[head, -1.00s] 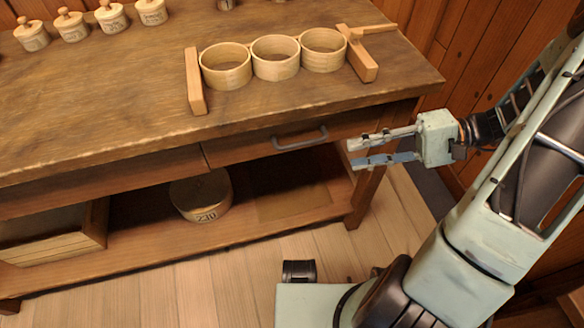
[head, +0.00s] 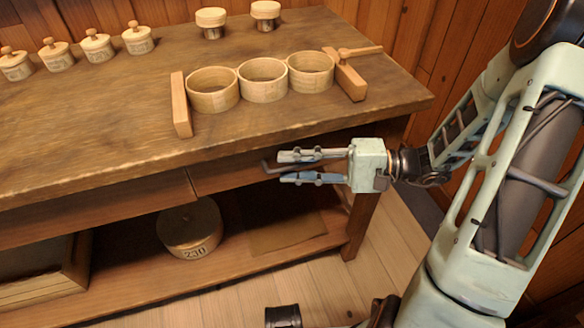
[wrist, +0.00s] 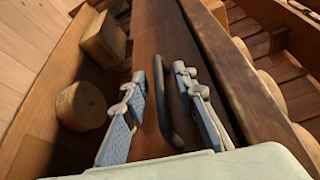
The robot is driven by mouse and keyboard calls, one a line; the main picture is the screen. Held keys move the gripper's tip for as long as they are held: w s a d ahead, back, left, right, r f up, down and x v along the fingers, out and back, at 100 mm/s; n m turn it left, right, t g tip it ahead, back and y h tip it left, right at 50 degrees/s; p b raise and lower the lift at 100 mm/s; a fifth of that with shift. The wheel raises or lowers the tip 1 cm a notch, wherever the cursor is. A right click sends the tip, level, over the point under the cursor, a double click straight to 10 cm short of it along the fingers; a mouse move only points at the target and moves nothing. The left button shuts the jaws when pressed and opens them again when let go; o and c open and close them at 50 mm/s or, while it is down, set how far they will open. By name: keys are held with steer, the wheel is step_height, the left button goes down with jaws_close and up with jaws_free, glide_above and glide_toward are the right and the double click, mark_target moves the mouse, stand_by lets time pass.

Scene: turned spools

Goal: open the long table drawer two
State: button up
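The long table's right-hand drawer (head: 225,175) appears shut under the table top. Its dark bar handle (head: 267,168) is mostly hidden behind my gripper in the head view. My gripper (head: 283,167) is open in front of this drawer, its fingers pointing left along the table. In the wrist view the handle (wrist: 172,95) runs lengthwise between the two open fingers of my gripper (wrist: 169,70). I cannot tell whether either finger touches it. A second drawer front (head: 100,205) lies to the left, with no handle visible in the head view.
Three joined wooden rings (head: 262,92) stand on the table top (head: 90,125) between wooden blocks. Several lidded jars (head: 97,47) stand at the back left. A round box marked 230 (head: 190,232) and a crate (head: 45,285) sit on the lower shelf.

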steer(key=shift+a, duration=0.2)
steer(key=shift+c, duration=0.2)
jaws_close()
